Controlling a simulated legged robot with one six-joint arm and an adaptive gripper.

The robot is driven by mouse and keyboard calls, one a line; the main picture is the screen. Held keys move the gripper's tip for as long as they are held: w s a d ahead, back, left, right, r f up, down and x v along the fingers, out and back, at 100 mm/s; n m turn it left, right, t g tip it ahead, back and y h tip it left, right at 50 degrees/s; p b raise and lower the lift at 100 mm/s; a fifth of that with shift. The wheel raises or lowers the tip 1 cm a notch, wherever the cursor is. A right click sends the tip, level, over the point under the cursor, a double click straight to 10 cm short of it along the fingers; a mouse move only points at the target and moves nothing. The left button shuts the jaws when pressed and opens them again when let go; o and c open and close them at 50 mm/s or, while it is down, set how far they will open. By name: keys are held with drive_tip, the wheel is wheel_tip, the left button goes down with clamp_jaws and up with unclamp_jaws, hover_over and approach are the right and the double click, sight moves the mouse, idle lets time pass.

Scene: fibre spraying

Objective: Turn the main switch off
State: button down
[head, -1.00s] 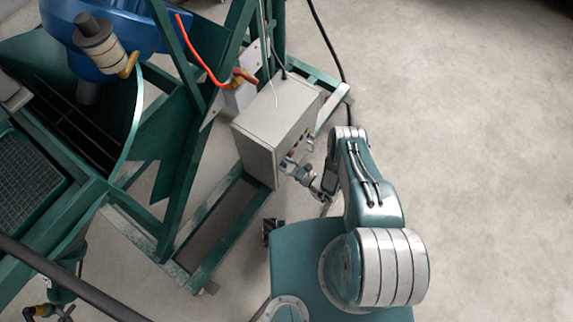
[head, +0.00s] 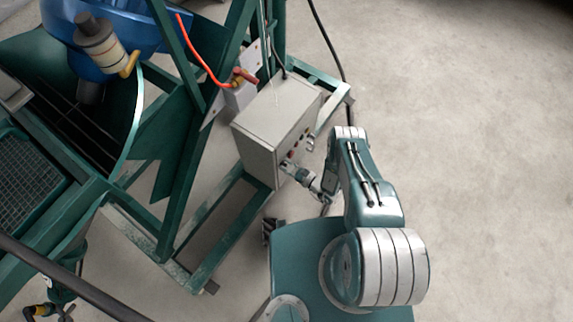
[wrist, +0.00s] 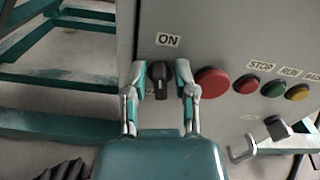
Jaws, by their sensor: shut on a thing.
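The main switch (wrist: 160,80) is a black rotary knob on the grey control box. In the wrist view its grip stands upright, below the ON label (wrist: 167,40). My gripper (wrist: 161,78) has one finger on each side of the knob, shut on it. In the head view my gripper (head: 288,167) is at the near lower end of the box's right face, and the knob itself is hidden there. The grey control box (head: 266,120) is mounted on the green frame.
Right of the knob are a large red button (wrist: 212,82), a smaller red STOP button (wrist: 246,84), a green button (wrist: 273,88) and a yellow button (wrist: 297,92). Metal latches (wrist: 277,129) sit below them. The concrete floor (head: 470,150) to the right is clear.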

drive_tip(key=n, duration=0.3)
drive_tip(key=shift+s+a+f+n, duration=0.1)
drive_tip(key=shift+s+n, duration=0.05)
drive_tip(key=shift+n, duration=0.15)
drive_tip(key=n, duration=0.3)
drive_tip(key=shift+s+a+f+n, duration=0.1)
drive_tip(key=shift+f+n, duration=0.05)
drive_tip(key=shift+n, duration=0.15)
drive_tip(key=shift+s+a+f+n, duration=0.1)
drive_tip(key=shift+f+n, duration=0.1)
drive_tip(key=shift+n, duration=1.8)
drive_tip(key=shift+s+f+n, duration=0.1)
drive_tip(key=shift+f+n, duration=0.05)
drive_tip(key=shift+n, duration=1.85)
drive_tip(key=c, duration=0.7)
unclamp_jaws()
